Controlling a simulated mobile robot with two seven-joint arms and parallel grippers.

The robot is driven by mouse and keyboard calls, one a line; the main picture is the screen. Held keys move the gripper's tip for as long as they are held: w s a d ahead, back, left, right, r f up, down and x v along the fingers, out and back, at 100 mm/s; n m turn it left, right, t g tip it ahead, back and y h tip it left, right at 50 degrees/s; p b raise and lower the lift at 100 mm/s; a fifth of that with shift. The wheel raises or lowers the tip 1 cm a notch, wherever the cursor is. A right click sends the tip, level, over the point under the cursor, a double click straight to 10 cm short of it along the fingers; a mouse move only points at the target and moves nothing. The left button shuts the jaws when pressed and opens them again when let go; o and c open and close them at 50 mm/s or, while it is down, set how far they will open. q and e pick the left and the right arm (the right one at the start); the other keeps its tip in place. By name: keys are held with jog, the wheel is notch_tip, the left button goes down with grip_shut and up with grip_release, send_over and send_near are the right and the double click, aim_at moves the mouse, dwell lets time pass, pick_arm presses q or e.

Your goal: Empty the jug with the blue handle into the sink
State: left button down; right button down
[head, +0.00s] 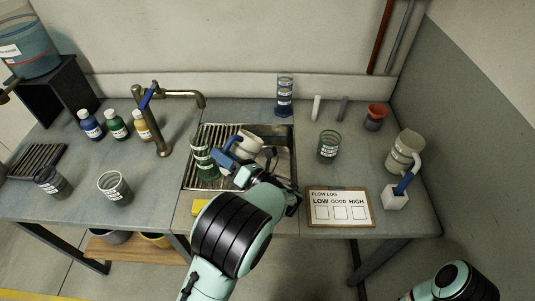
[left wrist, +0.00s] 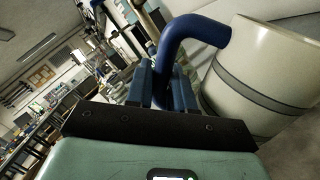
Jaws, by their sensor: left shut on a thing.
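The cream jug (head: 249,143) with a grey band is held over the sink (head: 280,130), the steel basin set in the counter. Its blue handle (left wrist: 192,32) shows clearly in the left wrist view, beside the jug's body (left wrist: 262,80). My left gripper (head: 233,166) is shut on that handle; its fingers (left wrist: 165,88) close around the lower part of the handle. The jug looks tilted in the head view, but its mouth is hard to make out and I see no stream of liquid. My right gripper is outside both views.
A green-marked beaker (head: 205,165) stands at the sink's left part. A second jug (head: 403,152) with a pale handle is at the right. A flow log board (head: 339,192) lies front right.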

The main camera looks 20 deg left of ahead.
aim_at(238, 146)
pick_arm(q)
jog(key=shift+w+d+r+m+t, duration=0.1)
jog(key=shift+w+r+m+t, duration=0.15)
jog(key=shift+m, duration=0.3)
jog(key=shift+w+d+r+m+t, duration=0.1)
jog(key=shift+w+m+t, duration=0.1)
jog(key=shift+m, duration=0.35)
jog(key=shift+w+d+r+m+t, duration=0.1)
jog(key=shift+w+d+m, duration=0.2)
jog(key=shift+m, duration=0.35)
jog(key=shift+w+d+r+m+t, duration=0.15)
jog(key=shift+w+m, duration=0.3)
jog(key=shift+m, duration=0.25)
jog(key=shift+w+d+r+m+t, duration=0.1)
jog(key=shift+w+m, duration=0.25)
jog(key=shift+m, duration=0.3)
dwell(1.2)
jog(key=shift+w+d+f+m, duration=0.2)
jog(key=shift+w+m, duration=0.1)
jog(key=shift+w, duration=0.05)
jog(key=shift+w+d+f+m, duration=0.3)
jog(key=shift+w+m, duration=0.1)
jog(key=shift+w, duration=0.1)
jog(key=shift+w+d+f+m+t, duration=0.1)
jog(key=shift+w+f+m+t, duration=0.1)
jog(key=shift+w+m+t, duration=0.15)
jog(key=shift+w+d+f, duration=0.1)
jog(key=shift+w, duration=0.1)
